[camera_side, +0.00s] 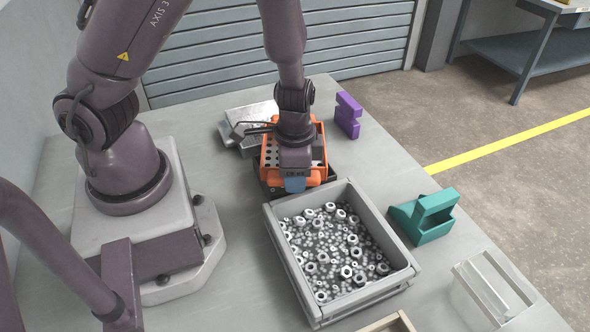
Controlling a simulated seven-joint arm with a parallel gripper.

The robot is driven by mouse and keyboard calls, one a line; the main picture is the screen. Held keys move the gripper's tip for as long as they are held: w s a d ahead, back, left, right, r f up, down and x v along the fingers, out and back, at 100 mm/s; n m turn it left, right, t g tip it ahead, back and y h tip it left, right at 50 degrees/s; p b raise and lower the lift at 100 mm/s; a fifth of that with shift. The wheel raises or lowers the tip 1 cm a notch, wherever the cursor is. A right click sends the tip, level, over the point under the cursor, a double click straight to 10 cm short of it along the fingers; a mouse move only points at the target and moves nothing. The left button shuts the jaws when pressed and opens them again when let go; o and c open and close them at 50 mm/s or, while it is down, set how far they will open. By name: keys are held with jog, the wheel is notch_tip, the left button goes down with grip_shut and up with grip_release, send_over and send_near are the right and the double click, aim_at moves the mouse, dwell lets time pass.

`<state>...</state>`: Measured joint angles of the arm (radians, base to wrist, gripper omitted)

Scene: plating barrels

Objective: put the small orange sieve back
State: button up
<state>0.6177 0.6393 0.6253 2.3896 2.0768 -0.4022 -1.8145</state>
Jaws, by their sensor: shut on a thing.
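The small orange sieve (269,155) is a perforated box in the middle of the table. My gripper (294,183) is above its near side, shut on it, and covers part of it. A blue piece shows at the gripper's lower end, against the sieve's near wall. The sieve is at or just above a dark tray or base (273,190); I cannot tell whether they touch. The sieve's inside is mostly hidden by my gripper and wrist.
A grey crate (268,228) full of metal nuts stands just in front. Metal blocks (240,116) lie behind left. A purple bracket (347,116), a teal block (424,216) and a clear box (487,290) stand to the right. A wooden frame (389,322) is at the bottom edge.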

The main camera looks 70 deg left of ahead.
jog(key=shift+f, duration=0.3)
jog(key=o, duration=1.2)
